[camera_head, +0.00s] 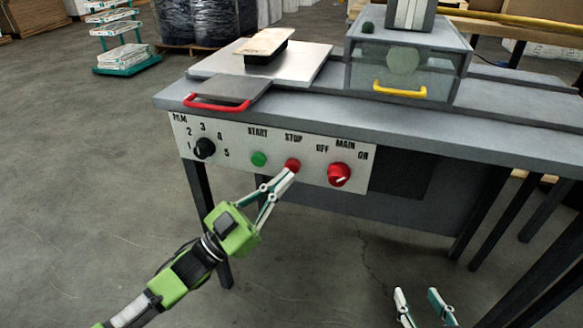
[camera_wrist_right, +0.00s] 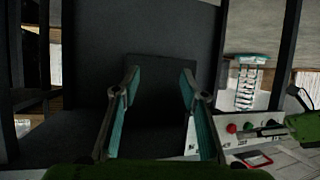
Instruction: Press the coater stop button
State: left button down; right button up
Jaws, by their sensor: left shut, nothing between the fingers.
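The red stop button (camera_head: 292,165) sits on the white control panel (camera_head: 310,180) at the front of the coater table, under the word STOP. My left gripper (camera_head: 290,172) is shut and empty, its fingertips at the stop button and overlapping its lower edge; I cannot tell whether they press it. The stop button also shows in the right wrist view (camera_wrist_right: 231,128), close to the left gripper's tips. My right gripper (camera_head: 422,295) is open and empty, low at the front right, away from the panel; its spread fingers also show in the right wrist view (camera_wrist_right: 160,78).
The green start button (camera_head: 259,158) is left of the stop button, the red main knob (camera_head: 339,174) right of it. A black dial (camera_head: 204,148) is at the panel's left end. A red handle (camera_head: 217,106) and a yellow handle (camera_head: 400,90) are above. Table legs stand at right.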

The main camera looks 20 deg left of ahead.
pick_arm(q)
jog(key=s+p, duration=0.2)
jog(key=s, duration=0.3)
pick_arm(e)
jog(key=s+d+f+g+h, duration=0.2)
jog(key=s+d+f+g, duration=0.2)
jog(key=s+f+g, duration=0.2)
jog(key=s+f, duration=0.2)
jog(key=s, duration=0.2)
jog(key=shift+s+f+g, duration=0.15)
jog(key=shift+f+g, duration=0.1)
jog(key=shift+g, duration=0.05)
dwell(0.5)
